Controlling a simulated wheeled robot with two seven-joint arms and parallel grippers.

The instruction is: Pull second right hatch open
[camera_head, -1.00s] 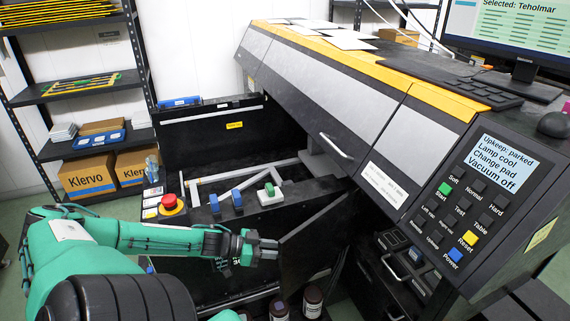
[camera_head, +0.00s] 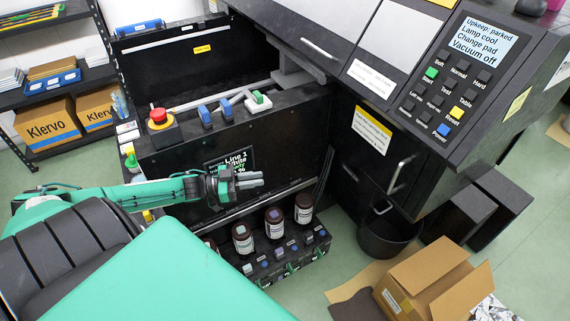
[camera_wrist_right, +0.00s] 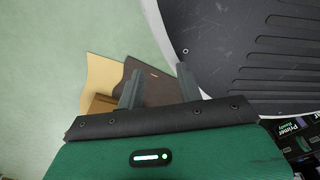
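The black machine's right front has a dark panel with a yellow-edged label (camera_head: 372,130) and a bar handle (camera_head: 400,168) at its right. I cannot tell whether this is the second right hatch, or how far it stands open. Left of it, the low bay is open and shows brown ink bottles (camera_head: 274,222). My left gripper (camera_head: 258,180) is in front of the panel with the "Line 1 White" sign, apart from the handle. Its fingers lie close together and their gap is unclear. My right gripper (camera_wrist_right: 158,88) is open and empty above the floor.
A black bucket (camera_head: 388,236) stands below the handle. An open cardboard box (camera_head: 430,285) is on the floor at right. A red stop button (camera_head: 158,115) and blue clips (camera_head: 215,115) sit on the machine's ledge.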

